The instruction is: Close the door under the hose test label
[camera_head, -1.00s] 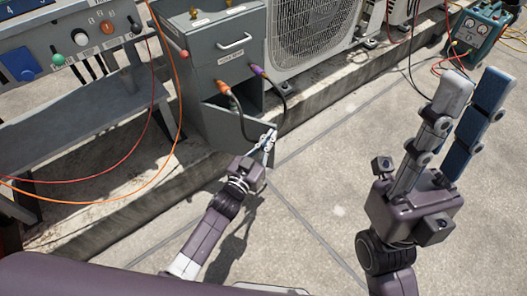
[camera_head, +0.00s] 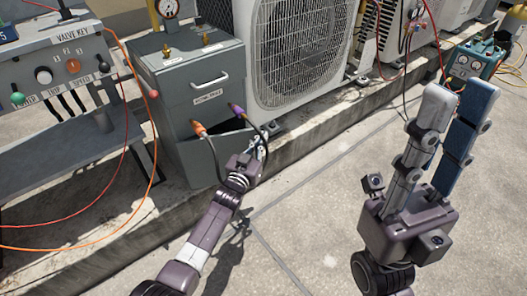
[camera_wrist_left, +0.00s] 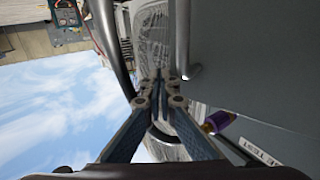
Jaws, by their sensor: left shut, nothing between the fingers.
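The grey cabinet (camera_head: 195,80) has a "hose test" label (camera_head: 208,97) below a silver handle. Under it is a compartment whose grey door panel (camera_head: 215,158) still leaves a dark gap at its top. An orange-tipped hose (camera_head: 199,129) and a purple-tipped hose (camera_head: 237,110) hang at the gap. My left gripper (camera_head: 262,141) is at the door's right side, partly hidden behind its own wrist; I cannot tell whether it touches. In the left wrist view its fingers (camera_wrist_left: 165,80) are together and empty, near the purple tip (camera_wrist_left: 219,121). My right gripper (camera_head: 462,90) is open and empty, away to the right.
A condenser unit (camera_head: 295,50) stands right of the cabinet on a concrete kerb. A control panel (camera_head: 60,65) with levers is at left, with an orange cable (camera_head: 150,170) looping in front. A teal gauge box (camera_head: 475,58) stands at far right. The front floor is clear.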

